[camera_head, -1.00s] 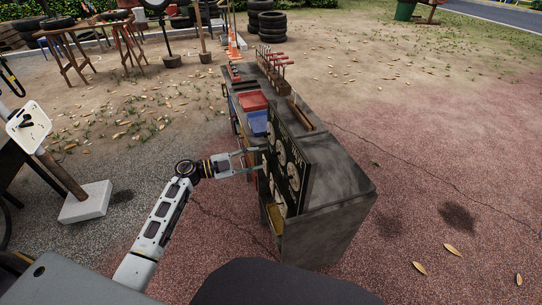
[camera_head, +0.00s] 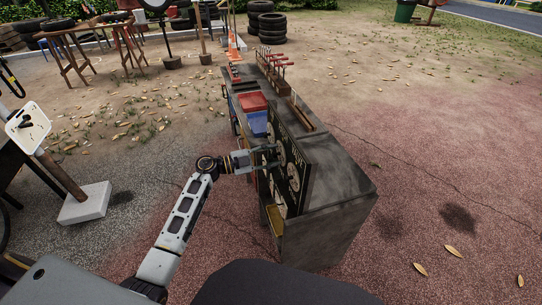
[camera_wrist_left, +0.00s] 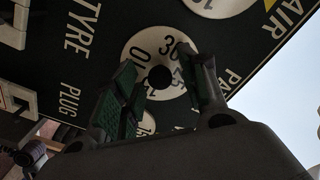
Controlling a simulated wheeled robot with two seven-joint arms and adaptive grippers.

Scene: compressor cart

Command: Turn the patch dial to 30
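The black dial board (camera_head: 303,190) stands upright on the cart's side, with white round dials. In the left wrist view, a white dial (camera_wrist_left: 135,50) with black numerals, 30 among them, has a dark round knob (camera_wrist_left: 160,77) at its centre. Part of a word starting "PA" is beside it. My left gripper (camera_wrist_left: 165,95) is open, its two fingers apart, with the knob showing between them; contact cannot be told. In the head view my left gripper (camera_head: 270,157) reaches the board from the left and hides part of it. My right gripper is not in view.
The dark cart (camera_head: 340,190) carries a red bin (camera_head: 252,102), a blue bin (camera_head: 258,122) and a rack of red-handled tools (camera_head: 275,62). A post with a white base (camera_head: 86,201) stands left. Ground to the right is open.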

